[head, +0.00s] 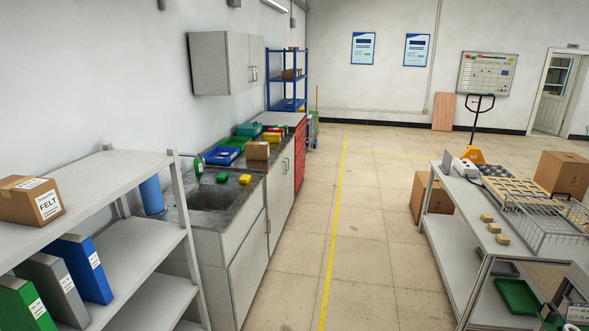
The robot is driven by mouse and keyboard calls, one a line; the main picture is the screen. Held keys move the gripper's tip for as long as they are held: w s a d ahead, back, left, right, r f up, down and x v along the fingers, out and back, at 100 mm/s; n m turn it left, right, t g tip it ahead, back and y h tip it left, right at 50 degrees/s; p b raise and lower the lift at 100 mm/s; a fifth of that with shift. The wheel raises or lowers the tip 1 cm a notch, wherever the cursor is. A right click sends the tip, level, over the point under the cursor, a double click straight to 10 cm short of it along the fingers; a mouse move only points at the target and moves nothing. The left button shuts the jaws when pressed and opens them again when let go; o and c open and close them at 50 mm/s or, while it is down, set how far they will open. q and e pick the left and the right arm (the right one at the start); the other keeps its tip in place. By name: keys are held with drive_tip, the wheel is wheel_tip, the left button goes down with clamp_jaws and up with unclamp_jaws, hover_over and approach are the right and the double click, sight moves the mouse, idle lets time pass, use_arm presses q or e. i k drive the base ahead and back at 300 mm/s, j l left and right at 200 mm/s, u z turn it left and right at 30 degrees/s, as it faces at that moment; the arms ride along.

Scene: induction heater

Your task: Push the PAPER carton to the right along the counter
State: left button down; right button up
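No carton with a readable PAPER label shows in the head view. A small brown carton (258,151) stands on the grey counter (222,221) beyond the sink; no label on it can be read. A larger brown carton (22,205) sits on the top shelf at the left, and its white label reads FELT. Neither of my grippers is in view.
A white shelf unit (118,172) at the left holds binders below. Blue, green and yellow bins (222,155) stand on the counter. A table (452,203) at the right bears a wire basket (548,228) and small blocks. The floor aisle (375,240) between is clear.

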sight(260, 151)
drive_tip(key=i+z, duration=0.15)
drive_tip(key=i, duration=2.05)
